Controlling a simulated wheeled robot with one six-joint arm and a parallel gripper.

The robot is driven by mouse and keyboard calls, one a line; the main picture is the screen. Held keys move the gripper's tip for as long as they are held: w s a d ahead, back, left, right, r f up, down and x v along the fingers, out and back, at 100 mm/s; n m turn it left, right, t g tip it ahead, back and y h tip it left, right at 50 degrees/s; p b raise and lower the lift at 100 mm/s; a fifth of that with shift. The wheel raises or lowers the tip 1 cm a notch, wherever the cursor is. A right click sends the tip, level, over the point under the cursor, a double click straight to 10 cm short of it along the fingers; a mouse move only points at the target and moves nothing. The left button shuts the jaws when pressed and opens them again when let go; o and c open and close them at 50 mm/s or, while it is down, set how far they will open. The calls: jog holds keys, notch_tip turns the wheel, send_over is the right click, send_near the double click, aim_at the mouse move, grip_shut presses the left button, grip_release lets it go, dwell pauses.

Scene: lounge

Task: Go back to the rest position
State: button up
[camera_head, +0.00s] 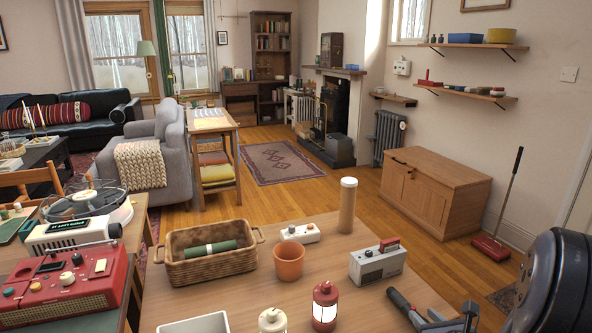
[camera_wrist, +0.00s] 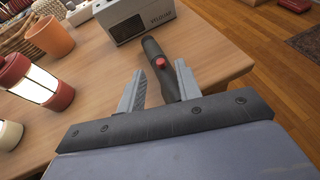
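My gripper (camera_head: 446,318) is at the front right of the wooden table in the head view. In the wrist view my gripper (camera_wrist: 160,68) has its two grey fingers spread apart. A black flashlight with a red button (camera_wrist: 157,50) lies between and beyond the fingers, with a gap visible on each side. In the head view the flashlight (camera_head: 400,301) shows just left of the gripper, and its near end is partly hidden.
On the table (camera_head: 340,238) stand a red lantern (camera_head: 325,306), a white lantern (camera_head: 272,321), a terracotta pot (camera_head: 289,263), a grey radio (camera_head: 378,264), a tall cylinder (camera_head: 347,205) and a wicker basket (camera_head: 212,266). Floor is open beyond the table.

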aim_at(414, 309)
jog(key=x, duration=0.3)
jog(key=shift+w+a+f+b, duration=0.1)
jog(key=shift+w+f+b, duration=0.05)
jog(key=shift+f+b, duration=0.15)
notch_tip(414, 309, up, 2)
jog(key=shift+r+p, duration=0.1)
jog(key=shift+p, duration=0.4)
jog(key=shift+r, duration=0.4)
jog(key=shift+f, duration=0.15)
